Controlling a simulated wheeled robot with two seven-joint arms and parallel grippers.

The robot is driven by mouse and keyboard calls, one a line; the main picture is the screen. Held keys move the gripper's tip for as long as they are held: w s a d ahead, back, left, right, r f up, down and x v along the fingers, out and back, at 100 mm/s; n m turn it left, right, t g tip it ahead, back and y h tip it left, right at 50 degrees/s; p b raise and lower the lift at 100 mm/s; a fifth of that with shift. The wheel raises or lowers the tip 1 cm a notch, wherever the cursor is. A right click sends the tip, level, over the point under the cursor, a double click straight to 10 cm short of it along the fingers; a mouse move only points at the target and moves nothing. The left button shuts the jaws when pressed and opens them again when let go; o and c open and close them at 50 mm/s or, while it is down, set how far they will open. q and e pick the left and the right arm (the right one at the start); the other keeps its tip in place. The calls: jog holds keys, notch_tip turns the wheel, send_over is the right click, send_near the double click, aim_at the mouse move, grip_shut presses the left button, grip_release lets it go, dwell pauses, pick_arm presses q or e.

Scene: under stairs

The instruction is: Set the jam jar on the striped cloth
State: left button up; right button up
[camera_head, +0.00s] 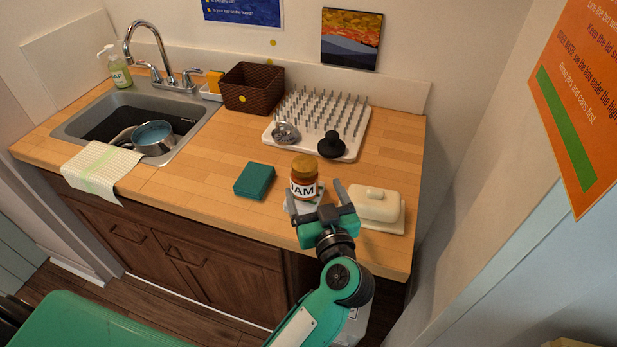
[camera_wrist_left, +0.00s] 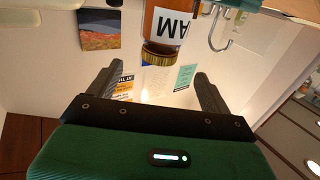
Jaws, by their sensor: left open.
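The jam jar (camera_head: 304,178), with a gold lid and a white JAM label, is upright near the front of the wooden counter. Its base is partly hidden by my left gripper. My left gripper (camera_head: 315,193) is open at the jar's near side, fingers pointing toward it. In the left wrist view the picture is inverted; the jar (camera_wrist_left: 166,32) shows at the top, between the lines of the open fingers (camera_wrist_left: 156,80). The striped cloth (camera_head: 101,172), pale with green stripes, drapes over the counter's front edge by the sink. My right gripper is not in view.
A covered butter dish (camera_head: 376,206) stands just right of my gripper. A dark green box (camera_head: 254,181) lies left of the jar. Behind are a pegged drying rack (camera_head: 350,147) and a brown basket (camera_head: 251,87). Counter between green box and sink (camera_head: 75,127) is clear.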

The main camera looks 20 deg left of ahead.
pick_arm(q)
jog(key=v, duration=0.3)
jog(key=shift+s+d, duration=0.15)
jog(key=shift+s, duration=0.15)
